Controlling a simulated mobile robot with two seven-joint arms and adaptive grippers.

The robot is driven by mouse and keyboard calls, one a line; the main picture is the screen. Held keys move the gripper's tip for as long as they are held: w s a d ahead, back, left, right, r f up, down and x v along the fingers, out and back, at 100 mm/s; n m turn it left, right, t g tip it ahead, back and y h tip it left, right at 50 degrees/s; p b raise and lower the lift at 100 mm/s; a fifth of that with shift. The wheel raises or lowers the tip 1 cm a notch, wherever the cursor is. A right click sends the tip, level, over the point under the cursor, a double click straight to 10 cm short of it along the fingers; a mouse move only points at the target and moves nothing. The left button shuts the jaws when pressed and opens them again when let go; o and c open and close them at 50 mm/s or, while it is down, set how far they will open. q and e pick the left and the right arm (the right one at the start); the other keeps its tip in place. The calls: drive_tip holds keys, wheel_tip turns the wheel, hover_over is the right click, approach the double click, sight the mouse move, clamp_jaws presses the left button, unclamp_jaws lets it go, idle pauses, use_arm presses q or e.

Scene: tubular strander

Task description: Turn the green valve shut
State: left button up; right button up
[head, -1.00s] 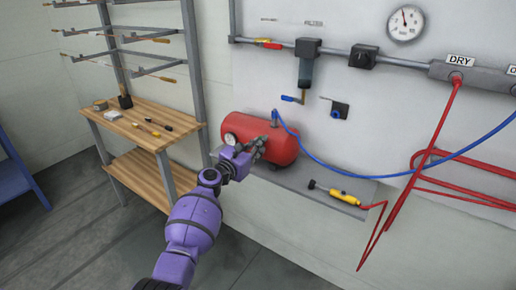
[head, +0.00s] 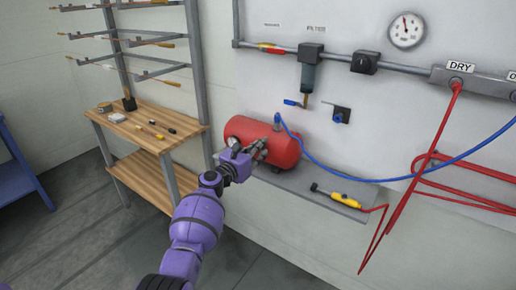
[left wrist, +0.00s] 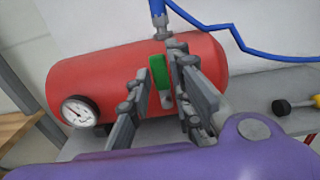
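The green valve (left wrist: 159,73) shows in the left wrist view as a small upright green handle on the front of the red tank (left wrist: 100,72). My left gripper (left wrist: 178,85) is open, its two fingers on either side of the handle in that view; I cannot tell whether they touch it. In the head view my left gripper (head: 256,150) is in front of the red tank (head: 283,143) and hides the valve. My right gripper is in neither view.
The tank sits on a grey shelf (head: 300,188) with a yellow tool (head: 344,199) to its right. A blue hose (head: 330,170) rises from the tank's top. A round gauge (left wrist: 79,111) is at the tank's left end. A wooden bench (head: 125,117) stands left.

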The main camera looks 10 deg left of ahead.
use_arm(q)
drive_tip(key=shift+o, duration=1.1)
drive_tip(key=shift+s, duration=0.1)
drive_tip(key=v, duration=1.1)
drive_tip(key=shift+s+a, duration=0.15)
drive_tip(key=shift+s, duration=0.25)
